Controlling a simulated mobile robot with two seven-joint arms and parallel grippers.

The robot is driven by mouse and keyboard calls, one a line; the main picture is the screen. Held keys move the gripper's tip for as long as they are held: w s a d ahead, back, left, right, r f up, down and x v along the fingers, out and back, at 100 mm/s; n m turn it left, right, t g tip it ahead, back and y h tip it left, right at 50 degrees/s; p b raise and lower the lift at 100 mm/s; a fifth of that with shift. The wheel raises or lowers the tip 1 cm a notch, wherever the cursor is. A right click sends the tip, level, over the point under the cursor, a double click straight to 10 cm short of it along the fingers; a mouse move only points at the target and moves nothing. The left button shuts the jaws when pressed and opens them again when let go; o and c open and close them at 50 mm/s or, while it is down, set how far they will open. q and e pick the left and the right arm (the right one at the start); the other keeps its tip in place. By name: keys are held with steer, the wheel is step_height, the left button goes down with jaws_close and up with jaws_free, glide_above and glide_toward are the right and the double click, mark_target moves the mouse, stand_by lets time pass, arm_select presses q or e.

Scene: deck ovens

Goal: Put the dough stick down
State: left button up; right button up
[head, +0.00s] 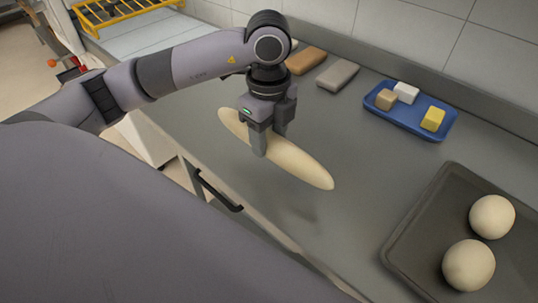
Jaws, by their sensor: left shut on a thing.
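The dough stick (297,163) is a long pale roll with tapered ends. It runs from upper left to lower right over the grey counter. My left gripper (268,148) is shut on it near its middle, with the fingers pointing down. A soft shadow lies on the counter below and in front of the stick, apart from it, so the stick appears to be held a little above the surface. The fingers hide a small part of the stick. My right gripper is not in view.
A dark tray (402,240) with two dough balls (468,265) is at the lower right. A blue tray (378,114) with small blocks stands at the back. A brown block (306,61) and a grey block (338,75) lie near the wall. The counter's middle is clear.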

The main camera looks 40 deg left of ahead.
mark_target(269, 168)
arm_select(q)
steer(key=shift+f, duration=2.9)
steer(key=shift+f, duration=0.15)
steer(key=o, duration=1.1)
steer(key=shift+o, duration=0.2)
step_height(269, 168, up, 12)
steer(key=shift+r, duration=0.2)
